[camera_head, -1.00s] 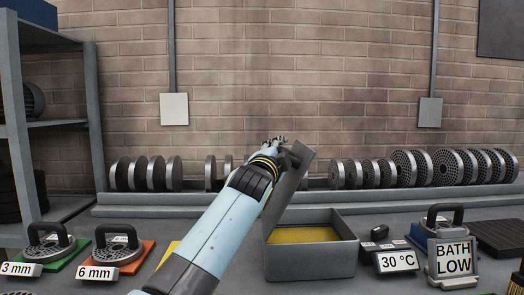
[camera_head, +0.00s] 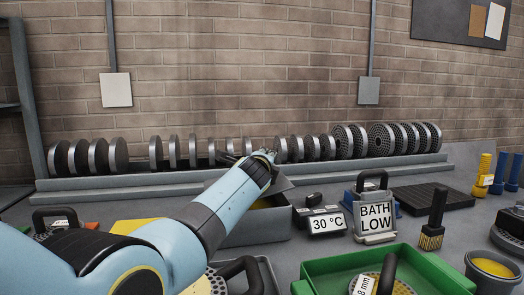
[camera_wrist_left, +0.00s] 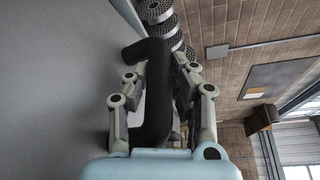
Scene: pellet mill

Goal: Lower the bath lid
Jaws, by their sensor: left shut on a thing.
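The bath is a grey box (camera_head: 262,228) in the middle of the head view, with a strip of yellow (camera_head: 262,204) showing inside. Its grey lid (camera_head: 280,185) is tilted over the box, and my arm hides most of it. My left gripper (camera_head: 256,158) is at the lid, partly hidden by its own wrist. In the left wrist view the gripper (camera_wrist_left: 160,85) is shut on the black lid handle (camera_wrist_left: 153,100), with the lid's grey face (camera_wrist_left: 60,90) beside it. My right gripper is not in view.
A 30 °C display (camera_head: 326,222) and a BATH LOW sign (camera_head: 376,217) stand right of the bath. A green tray (camera_head: 325,268) is in front, a brush (camera_head: 433,222) farther right. Several discs (camera_head: 380,140) stand in a rack behind.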

